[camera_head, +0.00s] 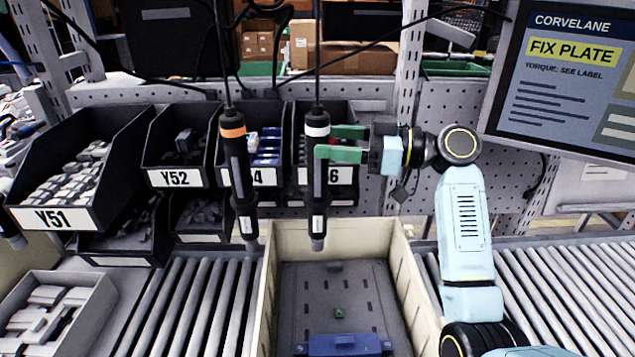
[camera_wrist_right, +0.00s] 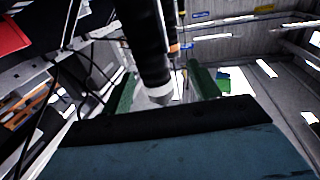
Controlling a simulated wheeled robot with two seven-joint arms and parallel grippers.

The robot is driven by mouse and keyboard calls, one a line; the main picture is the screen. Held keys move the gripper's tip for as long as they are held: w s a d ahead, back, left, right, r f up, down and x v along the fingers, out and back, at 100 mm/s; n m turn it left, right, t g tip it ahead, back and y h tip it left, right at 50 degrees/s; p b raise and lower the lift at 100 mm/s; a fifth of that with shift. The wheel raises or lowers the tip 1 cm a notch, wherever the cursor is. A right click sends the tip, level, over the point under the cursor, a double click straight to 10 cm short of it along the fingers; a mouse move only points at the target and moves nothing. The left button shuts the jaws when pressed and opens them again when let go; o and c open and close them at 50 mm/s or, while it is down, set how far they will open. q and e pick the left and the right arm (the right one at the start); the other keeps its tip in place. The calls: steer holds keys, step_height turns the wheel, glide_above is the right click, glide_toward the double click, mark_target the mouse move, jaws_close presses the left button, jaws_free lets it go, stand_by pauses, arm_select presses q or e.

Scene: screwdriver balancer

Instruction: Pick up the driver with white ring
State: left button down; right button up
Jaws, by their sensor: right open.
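The driver with the white ring (camera_head: 317,180) hangs upright from a cable in the head view, black with a white band near its top, above a cream tray. My right gripper (camera_head: 325,143) is open at its upper body, just below the ring. One green finger passes in front of the driver and the other reaches behind it. In the right wrist view the dark driver (camera_wrist_right: 143,35) stands between the green fingers of the right gripper (camera_wrist_right: 162,85); contact cannot be told. My left gripper is not in view.
A driver with an orange ring (camera_head: 237,160) hangs close on the left. Below is the cream tray (camera_head: 408,270) with a grey plate and a blue part. Black parts bins (camera_head: 95,165) line the back; a monitor (camera_head: 565,80) stands at the right. Rollers run both sides.

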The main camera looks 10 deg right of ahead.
mark_target(308, 134)
steer(key=x, duration=0.1)
steer(key=p+x, duration=0.1)
steer(key=x, duration=0.1)
steer(key=p+x, duration=0.1)
steer(key=shift+w+a+r, duration=0.2)
steer(key=shift+w+r, duration=0.15)
steer(key=shift+w, duration=0.1)
steer(key=shift+a+f, duration=0.15)
steer(key=shift+c, duration=0.3)
jaws_close()
steer(key=shift+w, duration=0.1)
